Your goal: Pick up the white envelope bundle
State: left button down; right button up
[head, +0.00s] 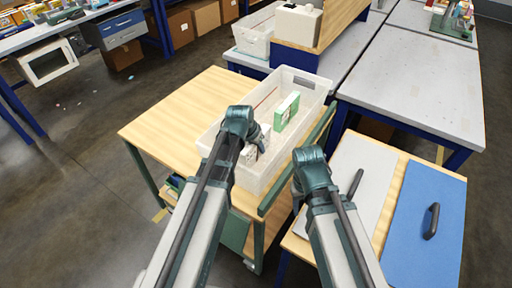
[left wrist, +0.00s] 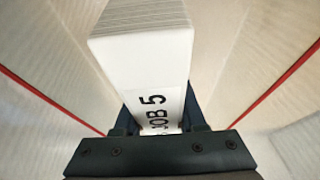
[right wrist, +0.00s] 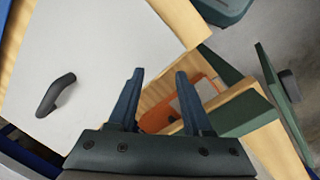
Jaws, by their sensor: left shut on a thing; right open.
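The white envelope bundle (left wrist: 142,60) is a thick stack of white sheets, with black print reading "JOB 5" on its face in the left wrist view. My left gripper (left wrist: 158,125) is shut on its near end. In the head view the bundle (head: 250,155) shows partly beside my left gripper (head: 256,142), in or just above the pale translucent bin (head: 306,84). I cannot tell whether it touches the bin floor. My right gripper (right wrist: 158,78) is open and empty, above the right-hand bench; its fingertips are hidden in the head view.
A green and white box (head: 287,111) stands in the bin beside the bundle. The bin rests on a wooden-topped cart (head: 165,128). A grey panel (head: 352,160) and a blue panel (head: 425,205), each with a dark handle, lie on the right bench. The cart's left side is clear.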

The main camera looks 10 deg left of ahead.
pick_arm(q)
notch_tip(320, 180, up, 10)
jog(key=p, duration=1)
jog(key=shift+r, duration=0.15)
